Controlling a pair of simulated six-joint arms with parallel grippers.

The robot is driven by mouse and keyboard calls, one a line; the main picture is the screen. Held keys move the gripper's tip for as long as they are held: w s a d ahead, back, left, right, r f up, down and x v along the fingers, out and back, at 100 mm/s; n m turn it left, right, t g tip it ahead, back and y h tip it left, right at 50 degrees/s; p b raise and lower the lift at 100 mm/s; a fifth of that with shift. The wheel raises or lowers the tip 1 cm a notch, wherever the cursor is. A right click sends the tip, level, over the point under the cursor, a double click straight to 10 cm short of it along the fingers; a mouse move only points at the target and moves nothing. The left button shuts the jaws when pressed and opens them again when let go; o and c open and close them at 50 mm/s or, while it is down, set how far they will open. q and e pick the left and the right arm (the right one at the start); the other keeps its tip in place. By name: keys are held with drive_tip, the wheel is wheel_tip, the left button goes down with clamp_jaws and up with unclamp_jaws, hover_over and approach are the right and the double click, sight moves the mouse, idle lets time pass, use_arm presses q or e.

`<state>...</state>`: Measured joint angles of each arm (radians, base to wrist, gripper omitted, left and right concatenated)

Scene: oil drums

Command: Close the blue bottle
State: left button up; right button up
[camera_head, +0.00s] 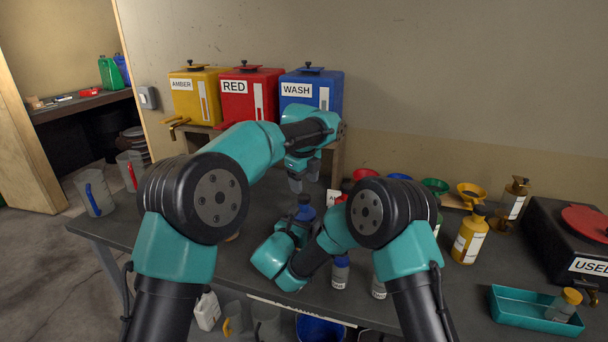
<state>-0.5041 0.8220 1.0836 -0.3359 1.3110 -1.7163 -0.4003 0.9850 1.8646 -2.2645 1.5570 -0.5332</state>
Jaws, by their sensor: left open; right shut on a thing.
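A blue bottle (305,211) stands near the middle of the table, its upper part showing and its lower part hidden by my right wrist. Whether a cap sits on it is too small to tell. My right gripper (299,227) is low beside the bottle and appears shut on it; its fingertips are partly hidden. My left gripper (304,181) points down just above the bottle, open, with nothing visible between its fingers.
Amber (182,107), red (237,111) and blue wash (327,110) tanks stand behind. Coloured funnels (435,186) and a yellow bottle (469,240) are at the right, by a teal tray (517,307). Another blue-capped bottle (340,275) stands in front. Clear jugs (94,193) are left.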

use_arm(q)
drive_tip(key=n, duration=0.5)
drive_tip(key=shift+r, duration=0.15)
drive_tip(key=n, duration=0.4)
drive_tip(key=shift+r, duration=0.15)
drive_tip(key=n, duration=0.5)
drive_tip(key=shift+r+n, duration=0.15)
drive_tip(key=shift+n, duration=0.15)
drive_tip(key=n, duration=0.4)
drive_tip(key=shift+r+g, duration=0.1)
drive_tip(key=shift+g, duration=0.2)
drive_tip(key=n, duration=0.3)
drive_tip(key=shift+r+n, duration=0.15)
drive_tip(key=shift+n, duration=0.25)
drive_tip(key=n, duration=0.5)
drive_tip(key=shift+r, duration=0.15)
drive_tip(key=n, duration=0.4)
drive_tip(key=shift+r, duration=0.1)
drive_tip(key=n, duration=0.5)
drive_tip(key=shift+s+r+g, duration=0.1)
drive_tip(key=shift+g, duration=0.2)
